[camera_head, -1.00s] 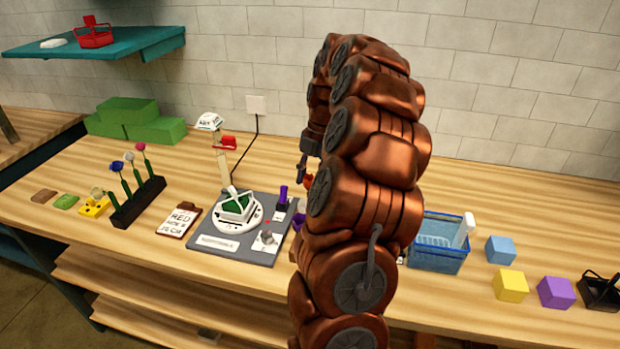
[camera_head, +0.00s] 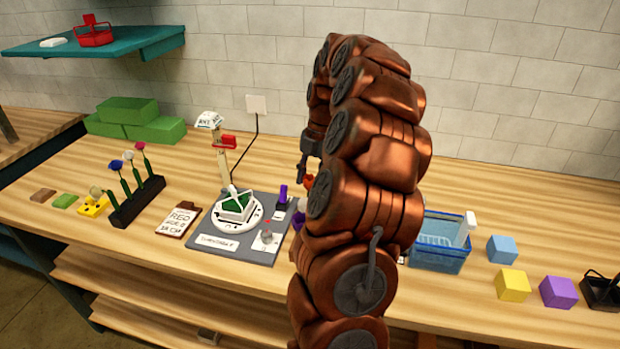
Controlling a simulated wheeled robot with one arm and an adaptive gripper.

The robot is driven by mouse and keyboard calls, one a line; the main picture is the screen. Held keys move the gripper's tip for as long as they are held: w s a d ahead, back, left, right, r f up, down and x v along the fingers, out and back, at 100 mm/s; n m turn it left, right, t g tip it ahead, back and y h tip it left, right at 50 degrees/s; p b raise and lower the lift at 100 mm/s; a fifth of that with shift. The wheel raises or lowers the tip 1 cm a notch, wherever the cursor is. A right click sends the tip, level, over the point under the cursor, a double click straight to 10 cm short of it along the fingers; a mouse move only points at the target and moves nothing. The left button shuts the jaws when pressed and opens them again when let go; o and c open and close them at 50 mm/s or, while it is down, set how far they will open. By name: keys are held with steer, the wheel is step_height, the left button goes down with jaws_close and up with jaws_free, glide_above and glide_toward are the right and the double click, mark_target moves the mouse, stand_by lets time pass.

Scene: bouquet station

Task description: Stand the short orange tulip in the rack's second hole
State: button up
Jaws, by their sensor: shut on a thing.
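My gripper (camera_head: 307,163) hangs above the table behind my own copper arm, which hides much of it. A small orange bloom (camera_head: 309,182) shows just below the gripper's fingers, and the gripper is shut on this orange tulip. Its stem is hidden behind my arm. The black flower rack (camera_head: 150,191) stands on the table at the left, well away from the gripper. A blue flower (camera_head: 115,165), a pale flower (camera_head: 128,155) and a pink-red flower (camera_head: 140,146) stand upright along it. Its holes are too small to make out.
A grey board with a white turntable (camera_head: 223,214) lies between rack and gripper. A post with a red part (camera_head: 228,142) rises behind it. A clipboard (camera_head: 179,219) lies beside the rack. A blue basket (camera_head: 437,257) and coloured cubes (camera_head: 513,285) are at the right.

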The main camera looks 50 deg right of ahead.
steer(key=shift+f+b, duration=1.35)
steer(key=shift+b, duration=0.3)
stand_by(2.3)
stand_by(0.7)
steer(key=o, duration=0.8)
steer(key=shift+r, duration=0.2)
steer(key=shift+p+v, duration=1.05)
steer(key=shift+v, duration=2.05)
